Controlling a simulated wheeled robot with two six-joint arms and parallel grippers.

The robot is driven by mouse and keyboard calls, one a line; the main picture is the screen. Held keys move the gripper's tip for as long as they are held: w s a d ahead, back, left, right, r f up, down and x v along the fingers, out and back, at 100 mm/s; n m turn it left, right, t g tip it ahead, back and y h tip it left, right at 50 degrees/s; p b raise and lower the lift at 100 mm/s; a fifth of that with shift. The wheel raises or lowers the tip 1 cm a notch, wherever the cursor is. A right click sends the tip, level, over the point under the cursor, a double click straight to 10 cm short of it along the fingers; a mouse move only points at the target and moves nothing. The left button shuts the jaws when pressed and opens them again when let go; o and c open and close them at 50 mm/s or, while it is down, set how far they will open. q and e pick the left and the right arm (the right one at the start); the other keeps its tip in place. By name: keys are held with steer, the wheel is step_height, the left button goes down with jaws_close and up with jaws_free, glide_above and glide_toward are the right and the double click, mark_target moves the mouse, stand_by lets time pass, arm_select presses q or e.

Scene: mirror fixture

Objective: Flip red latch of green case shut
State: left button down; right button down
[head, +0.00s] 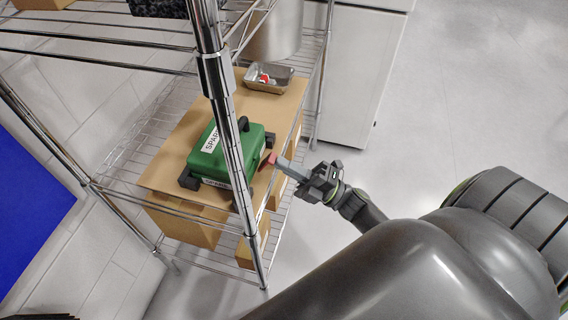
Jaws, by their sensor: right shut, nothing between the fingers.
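The green case (207,164) with a white label sits on a cardboard sheet on the wire shelf, partly hidden by the shelf's front post. A small red part (269,158), which looks like the latch, shows at the case's right side, by the tip of my right gripper. My right gripper (276,161) reaches in from the right with its fingers shut and nothing between them. Whether the fingertips touch the red part, and the latch's exact position, I cannot tell. My left gripper is not in view.
A chrome shelf post (221,95) stands in front of the case. A small metal tray (268,79) with items lies behind it on the cardboard (163,170). A grey cylindrical container (275,32) stands at the back. A white cabinet (355,75) stands right of the shelf; the floor beyond is clear.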

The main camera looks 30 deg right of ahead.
arm_select(q)
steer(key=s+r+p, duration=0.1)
steer(key=p, duration=0.1)
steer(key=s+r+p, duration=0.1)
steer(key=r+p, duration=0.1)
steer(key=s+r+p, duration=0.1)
steer(key=p, duration=0.1)
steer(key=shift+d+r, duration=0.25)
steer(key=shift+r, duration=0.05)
arm_select(e)
steer(key=shift+w+a+r+g+h, duration=0.2)
steer(key=shift+r+g+h, duration=0.2)
steer(key=shift+g+h, duration=0.15)
steer(key=shift+w+a+r+g+h, duration=0.1)
steer(key=shift+w+r+g+h, duration=0.05)
steer(key=shift+r+g+h, duration=0.4)
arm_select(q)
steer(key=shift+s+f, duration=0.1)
arm_select(e)
steer(key=shift+d+f, duration=0.1)
steer(key=shift+f, duration=0.15)
